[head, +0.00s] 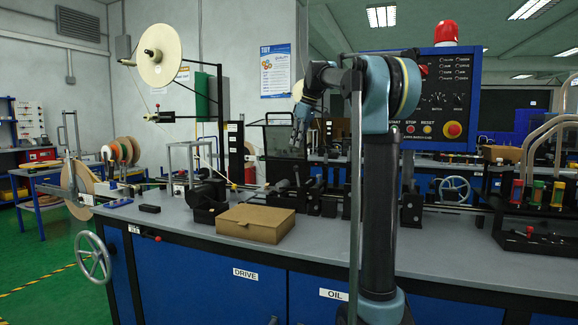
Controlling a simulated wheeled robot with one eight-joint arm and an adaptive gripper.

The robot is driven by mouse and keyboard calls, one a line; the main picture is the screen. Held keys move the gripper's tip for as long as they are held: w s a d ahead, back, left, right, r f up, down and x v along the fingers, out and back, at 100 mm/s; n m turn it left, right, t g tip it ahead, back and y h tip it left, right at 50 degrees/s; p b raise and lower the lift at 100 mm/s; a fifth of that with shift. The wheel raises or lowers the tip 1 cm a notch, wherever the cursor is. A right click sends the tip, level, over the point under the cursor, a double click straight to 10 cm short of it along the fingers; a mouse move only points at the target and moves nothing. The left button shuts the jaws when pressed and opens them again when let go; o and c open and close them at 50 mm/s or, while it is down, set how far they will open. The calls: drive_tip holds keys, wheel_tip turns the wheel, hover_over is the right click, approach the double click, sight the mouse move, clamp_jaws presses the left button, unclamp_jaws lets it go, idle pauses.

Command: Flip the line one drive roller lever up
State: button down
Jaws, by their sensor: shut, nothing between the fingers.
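My gripper (297,138) hangs from the bent arm above the back middle of the bench, small and dark, pointing down with its fingers together. It appears to hold nothing. It is in front of a dark-framed clear box. The roller machinery (208,192) of the line stands on the bench at left of centre, well to the left of and below my gripper. I cannot tell which part of it is the line one drive roller lever, or its position. A small red-tipped handle (147,234) sticks out at the bench's front left edge, under the top.
A closed cardboard box (256,223) lies on the grey bench top (330,243). A large tape reel (158,55) stands high at left, a handwheel (93,257) at the bench's left end. A blue control panel (437,100) with a red beacon stands behind. The front bench top is mostly clear.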

drive_tip(key=shift+a+f, duration=0.1)
drive_tip(key=shift+f, duration=0.05)
drive_tip(key=x, duration=0.9)
drive_tip(key=shift+a+f, duration=0.15)
drive_tip(key=shift+f, duration=0.2)
